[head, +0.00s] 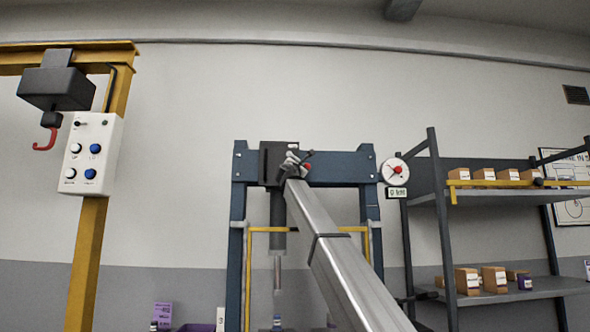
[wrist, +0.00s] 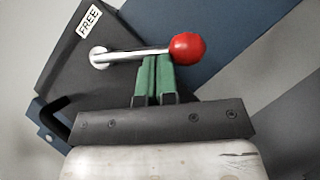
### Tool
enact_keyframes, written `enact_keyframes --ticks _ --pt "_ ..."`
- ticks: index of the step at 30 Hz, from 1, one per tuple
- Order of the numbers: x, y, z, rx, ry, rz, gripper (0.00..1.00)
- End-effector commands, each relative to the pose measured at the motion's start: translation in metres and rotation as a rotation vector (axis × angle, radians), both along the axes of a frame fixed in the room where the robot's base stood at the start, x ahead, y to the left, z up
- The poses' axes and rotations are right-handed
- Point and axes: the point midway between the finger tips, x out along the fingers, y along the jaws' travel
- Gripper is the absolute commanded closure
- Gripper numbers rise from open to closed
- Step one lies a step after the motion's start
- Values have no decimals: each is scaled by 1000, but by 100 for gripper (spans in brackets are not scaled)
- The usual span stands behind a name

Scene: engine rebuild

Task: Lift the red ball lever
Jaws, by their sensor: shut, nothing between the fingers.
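The red ball lever (wrist: 187,49) shows in the wrist view as a red ball on a short silver rod, which comes from a dark block (wrist: 70,60) with a "FREE" label (wrist: 89,20). My gripper (wrist: 154,62) has its green fingertips shut together, right at the rod just left of the ball. I cannot tell whether they touch the rod. In the head view the red ball (head: 307,167) is small, and my gripper (head: 291,164) is beside it, in front of the dark block (head: 270,150) on the blue press frame.
A yellow hoist post (head: 90,250) with a white button box (head: 90,155) and red hook (head: 45,140) is at left. A shelf with boxes (head: 468,282) stands at right.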

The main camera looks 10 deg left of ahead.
Motion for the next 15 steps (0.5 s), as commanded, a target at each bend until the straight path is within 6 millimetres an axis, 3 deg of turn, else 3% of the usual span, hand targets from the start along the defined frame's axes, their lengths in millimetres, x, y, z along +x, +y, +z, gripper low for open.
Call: enact_keyframes --ticks 8,15 --pt "4 -12 10 -183 -60 -1 100" --pt "5 -15 15 -188 -61 0 100"
